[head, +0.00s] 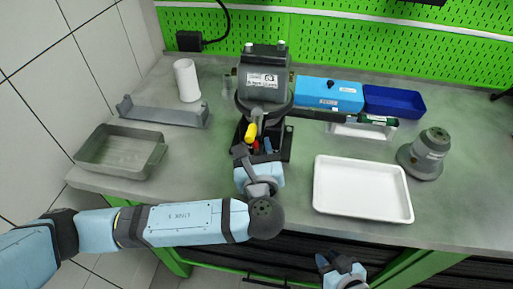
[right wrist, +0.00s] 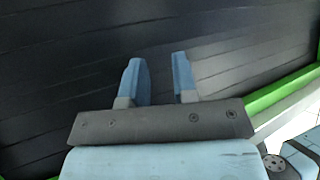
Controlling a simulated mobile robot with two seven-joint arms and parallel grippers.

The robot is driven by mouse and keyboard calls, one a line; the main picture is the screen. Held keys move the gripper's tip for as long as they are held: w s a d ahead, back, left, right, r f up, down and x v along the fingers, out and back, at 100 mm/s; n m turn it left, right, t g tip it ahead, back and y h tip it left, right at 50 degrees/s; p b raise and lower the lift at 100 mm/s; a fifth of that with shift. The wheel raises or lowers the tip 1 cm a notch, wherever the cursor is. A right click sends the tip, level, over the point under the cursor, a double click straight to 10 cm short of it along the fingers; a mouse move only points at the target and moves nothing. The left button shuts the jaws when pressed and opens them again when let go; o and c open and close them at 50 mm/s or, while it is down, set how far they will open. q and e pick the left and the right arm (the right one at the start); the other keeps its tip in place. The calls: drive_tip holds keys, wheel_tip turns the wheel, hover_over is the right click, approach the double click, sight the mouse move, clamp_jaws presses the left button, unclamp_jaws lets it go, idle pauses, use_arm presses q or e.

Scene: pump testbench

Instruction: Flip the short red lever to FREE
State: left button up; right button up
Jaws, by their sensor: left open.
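The pump (head: 265,82) stands at the back middle of the bench, with a yellow-handled lever (head: 250,132) on its front. The short red lever (head: 256,146) shows only as a small red spot just below the yellow handle. My left gripper (head: 262,146) is open right at the front of the pump, with its fingers around or beside the red lever; I cannot tell whether they touch it. The lever's setting and any FREE marking are too small to read. My right gripper (right wrist: 160,80) is open and empty; it also shows at the bottom of the head view (head: 331,262), below the bench's front edge.
A white tray (head: 409,215) lies right of my left gripper. A grey tray (head: 90,172) and a grey holder (head: 165,117) are on the left. A blue box (head: 315,94), a blue bin (head: 395,102) and a grey round part (head: 428,155) stand on the right.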

use_arm(q)
clamp_jaws()
